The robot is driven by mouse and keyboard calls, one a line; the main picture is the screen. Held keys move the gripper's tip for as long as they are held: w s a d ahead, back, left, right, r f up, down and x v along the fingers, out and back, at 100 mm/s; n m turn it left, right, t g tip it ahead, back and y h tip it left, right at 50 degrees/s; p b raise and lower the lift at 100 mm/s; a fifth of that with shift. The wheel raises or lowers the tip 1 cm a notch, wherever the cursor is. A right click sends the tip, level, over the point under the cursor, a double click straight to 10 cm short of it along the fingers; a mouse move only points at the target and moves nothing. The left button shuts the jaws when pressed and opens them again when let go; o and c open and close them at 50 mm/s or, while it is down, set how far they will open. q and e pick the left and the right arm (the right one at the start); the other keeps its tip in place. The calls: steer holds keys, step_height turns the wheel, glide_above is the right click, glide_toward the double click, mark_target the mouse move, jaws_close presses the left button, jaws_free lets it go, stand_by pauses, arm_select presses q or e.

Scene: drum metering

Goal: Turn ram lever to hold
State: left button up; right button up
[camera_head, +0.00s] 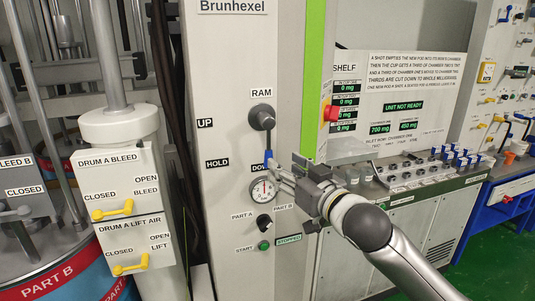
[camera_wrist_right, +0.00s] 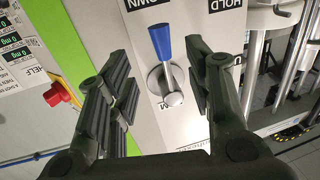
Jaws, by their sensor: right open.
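The RAM lever (camera_head: 262,117) is a grey knob on the white panel. Its blue-tipped handle (camera_wrist_right: 164,41) points toward the DOWN label (camera_head: 259,166). The HOLD label (camera_head: 217,162) is lower left of the knob, and the UP label (camera_head: 205,123) is left of it. My right gripper (camera_head: 283,172) is open in front of the panel, just below and right of the lever. In the wrist view, its fingers (camera_wrist_right: 155,65) appear on both sides of the lever with gaps; I cannot tell how far they are from the panel. My left gripper is not in view.
A round gauge (camera_head: 263,190) sits just below the lever, close to my gripper. A part selector knob (camera_head: 264,222) and green start button (camera_head: 264,245) are lower. A red button (camera_head: 331,113) protrudes at right. Drum valve boxes (camera_head: 117,172) stand at left.

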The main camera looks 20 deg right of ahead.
mark_target(271, 155)
steer(key=p+x, duration=0.1)
steer(key=x, duration=0.2)
steer(key=p+x, duration=0.1)
steer(key=x, duration=0.2)
steer(key=shift+w+a+r, duration=0.15)
steer(key=shift+w+a, duration=0.1)
steer(key=shift+a, duration=0.05)
steer(key=shift+w+a, duration=0.15)
steer(key=shift+w, duration=0.55)
jaws_close()
